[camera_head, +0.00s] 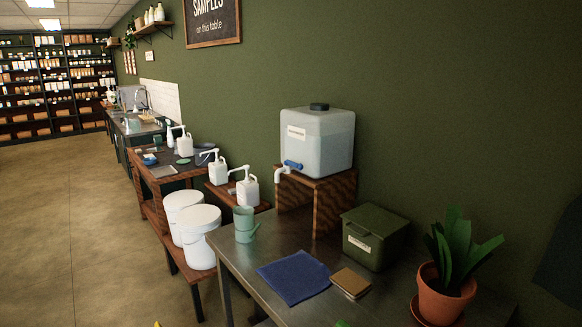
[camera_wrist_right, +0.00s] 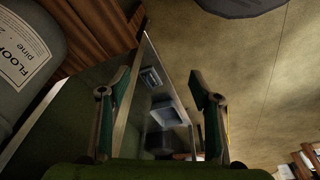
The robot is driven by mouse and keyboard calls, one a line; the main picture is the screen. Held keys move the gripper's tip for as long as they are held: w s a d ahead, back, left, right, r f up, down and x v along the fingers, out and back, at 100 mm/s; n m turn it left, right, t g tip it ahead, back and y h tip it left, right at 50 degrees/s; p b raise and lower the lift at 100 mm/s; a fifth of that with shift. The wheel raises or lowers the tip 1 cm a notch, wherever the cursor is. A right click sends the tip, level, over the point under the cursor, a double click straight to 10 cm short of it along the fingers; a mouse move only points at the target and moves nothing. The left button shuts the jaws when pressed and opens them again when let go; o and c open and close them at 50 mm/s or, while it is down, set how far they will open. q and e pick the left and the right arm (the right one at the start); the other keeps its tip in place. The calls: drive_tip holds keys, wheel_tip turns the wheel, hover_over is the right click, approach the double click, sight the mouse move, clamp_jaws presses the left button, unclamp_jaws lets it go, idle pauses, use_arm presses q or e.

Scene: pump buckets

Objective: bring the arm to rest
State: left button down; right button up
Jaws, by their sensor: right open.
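My right gripper (camera_wrist_right: 159,78) shows in the right wrist view with its two dark green fingers spread wide apart. Nothing is held between them. Beyond the fingers lies a dark surface with a light-edged border and small grey-blue items (camera_wrist_right: 162,112), too dim to name. My left gripper is in neither view. No gripper can be made out for certain in the head view.
A metal table (camera_head: 237,267) holds a water dispenser (camera_head: 318,138) on a wooden stand, a green box (camera_head: 374,236), a potted plant (camera_head: 446,290), a blue cloth (camera_head: 293,277) and a green jug (camera_head: 244,226). White buckets (camera_head: 199,238) stand left. Floor (camera_head: 60,220) is clear. A labelled container (camera_wrist_right: 25,60) is close.

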drive_tip(key=s+d+f+b, duration=0.1)
drive_tip(key=s+f+b, duration=0.1)
drive_tip(key=s+f, duration=0.7)
drive_tip(key=s+d+f+g+b, duration=0.1)
drive_tip(key=s+d+f+b, duration=0.1)
drive_tip(key=s+f, duration=0.7)
wheel_tip(320, 180, down, 8)
drive_tip(key=shift+f+g+b, duration=0.15)
drive_tip(key=shift+g+b, duration=0.15)
drive_tip(key=shift+b, duration=0.25)
